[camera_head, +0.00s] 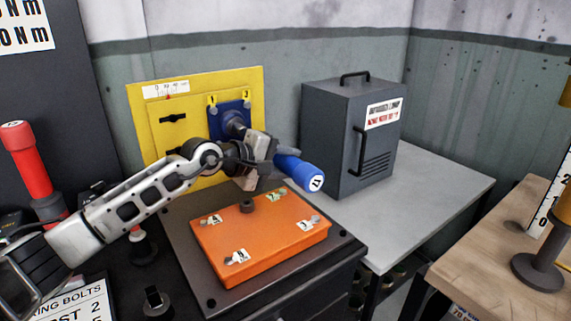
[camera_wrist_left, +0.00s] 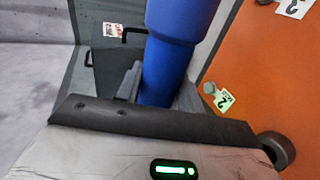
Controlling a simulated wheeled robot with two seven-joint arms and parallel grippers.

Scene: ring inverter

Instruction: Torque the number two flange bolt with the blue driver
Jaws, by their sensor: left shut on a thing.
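The blue driver (camera_head: 299,172) is held in my left gripper (camera_head: 268,168), above the far right part of the orange flange block (camera_head: 225,265). The driver lies tilted, its numbered end toward the lower right; its tip cannot be made out. In the left wrist view the blue driver (camera_wrist_left: 168,70) rises between the jaws. A bolt (camera_wrist_left: 209,88) beside the green number two tag (camera_wrist_left: 224,98) shows to the right of the driver, apart from it in the picture. The green tag (camera_head: 276,195) also shows in the head view. My right gripper is not in view.
A yellow board (camera_head: 190,88) with a blue panel stands behind. A grey cabinet (camera_head: 335,140) sits on the grey table (camera_head: 430,185) to the right. A red-handled tool (camera_head: 30,160) stands at left. A dark knob (camera_head: 247,205) rises from the orange block.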

